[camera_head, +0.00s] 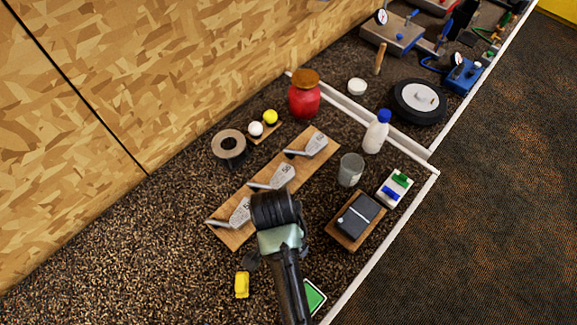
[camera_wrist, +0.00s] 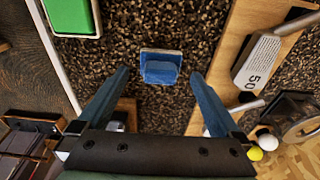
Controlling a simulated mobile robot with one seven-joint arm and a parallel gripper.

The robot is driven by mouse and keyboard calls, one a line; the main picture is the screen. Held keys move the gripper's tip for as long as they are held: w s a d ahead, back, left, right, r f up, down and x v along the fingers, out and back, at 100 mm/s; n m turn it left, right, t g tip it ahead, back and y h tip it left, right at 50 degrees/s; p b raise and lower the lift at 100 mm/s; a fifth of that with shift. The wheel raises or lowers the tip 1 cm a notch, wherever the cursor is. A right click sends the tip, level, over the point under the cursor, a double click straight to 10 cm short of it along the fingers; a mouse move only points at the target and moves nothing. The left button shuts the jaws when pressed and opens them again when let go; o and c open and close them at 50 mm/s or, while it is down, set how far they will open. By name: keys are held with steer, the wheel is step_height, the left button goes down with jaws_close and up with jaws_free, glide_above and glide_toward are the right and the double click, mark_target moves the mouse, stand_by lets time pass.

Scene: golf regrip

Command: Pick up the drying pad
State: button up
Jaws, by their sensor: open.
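A small blue pad-like block (camera_wrist: 160,67) with a pale edge lies on the dark speckled surface in the wrist view. It is the thing I take for the drying pad. My gripper (camera_wrist: 158,92) is open, with its two blue-grey fingers on either side of the pad's line and nothing between the tips. The pad sits just beyond the fingertips, apart from them. In the head view my arm covers that spot and I cannot make out the pad or the fingertips.
A wooden board with irons (camera_head: 275,185) lies beside the arm. A green-topped block (camera_wrist: 72,15) is near the white edge. A yellow object (camera_head: 242,285) lies left of my arm. A dark box on wood (camera_head: 357,218), a clear cup (camera_head: 350,170) and a white bottle (camera_head: 376,132) stand right.

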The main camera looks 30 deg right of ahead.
steer(key=shift+w+d+f, duration=0.1)
steer(key=shift+d+f, duration=0.05)
steer(key=shift+f, duration=0.7)
steer(key=shift+d+f, duration=0.1)
steer(key=shift+f, duration=0.7)
steer(key=c, duration=1.2)
step_height(320, 180, up, 10)
steer(key=shift+r+b, duration=0.1)
steer(key=shift+b, duration=0.4)
steer(key=shift+c, duration=0.2)
